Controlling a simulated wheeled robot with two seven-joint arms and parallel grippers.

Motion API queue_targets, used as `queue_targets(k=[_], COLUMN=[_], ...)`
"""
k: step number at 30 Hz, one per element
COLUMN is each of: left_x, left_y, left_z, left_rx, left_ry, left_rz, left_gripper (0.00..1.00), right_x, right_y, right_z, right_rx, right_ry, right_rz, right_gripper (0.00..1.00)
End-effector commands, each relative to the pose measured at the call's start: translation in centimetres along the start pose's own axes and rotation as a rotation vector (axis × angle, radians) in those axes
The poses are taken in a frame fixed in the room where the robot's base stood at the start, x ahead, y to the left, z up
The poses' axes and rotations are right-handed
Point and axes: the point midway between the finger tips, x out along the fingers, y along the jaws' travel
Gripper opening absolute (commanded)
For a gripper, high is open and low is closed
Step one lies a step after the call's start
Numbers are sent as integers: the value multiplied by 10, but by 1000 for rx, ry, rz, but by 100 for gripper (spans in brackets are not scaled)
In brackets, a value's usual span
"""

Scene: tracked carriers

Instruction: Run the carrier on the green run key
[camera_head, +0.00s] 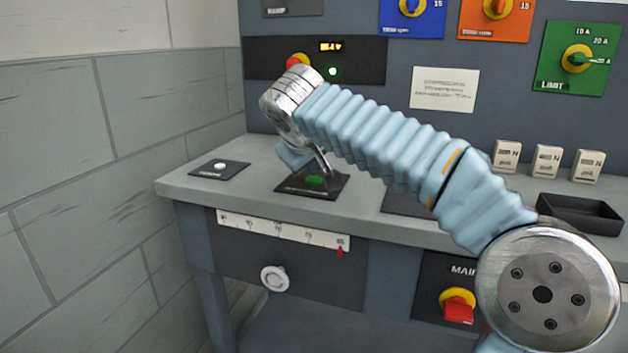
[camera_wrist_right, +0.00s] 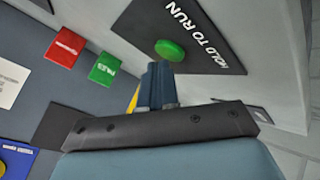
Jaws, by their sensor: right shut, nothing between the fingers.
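The green run key (camera_head: 315,180) sits on a black plate (camera_head: 333,187) on the grey bench top. In the right wrist view the key (camera_wrist_right: 170,49) is a green button beside the words HOLD TO RUN. My right gripper (camera_head: 324,170) points down over the key, shut and empty. Its fingertips (camera_wrist_right: 160,72) show close to the key; I cannot tell whether they touch it. A white scale (camera_head: 280,231) with a red pointer (camera_head: 340,252) at its right end is on the bench front. I cannot make out a separate carrier. My left gripper is not in view.
A white button (camera_head: 219,167) is to the left. A black tray (camera_head: 580,211) and a red-and-yellow main switch (camera_head: 458,305) are to the right.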

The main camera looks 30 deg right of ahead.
Motion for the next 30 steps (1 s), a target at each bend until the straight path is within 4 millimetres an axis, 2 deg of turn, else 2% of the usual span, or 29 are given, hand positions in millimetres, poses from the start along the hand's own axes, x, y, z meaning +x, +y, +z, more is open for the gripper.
queue_targets(k=[30], left_x=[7], left_y=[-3], left_z=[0], left_rx=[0], left_ry=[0], left_rz=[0], left_gripper=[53], right_x=[7], right_y=[-5], right_z=[5], right_rx=[0], right_ry=[0], right_rz=[0], right_gripper=[0])
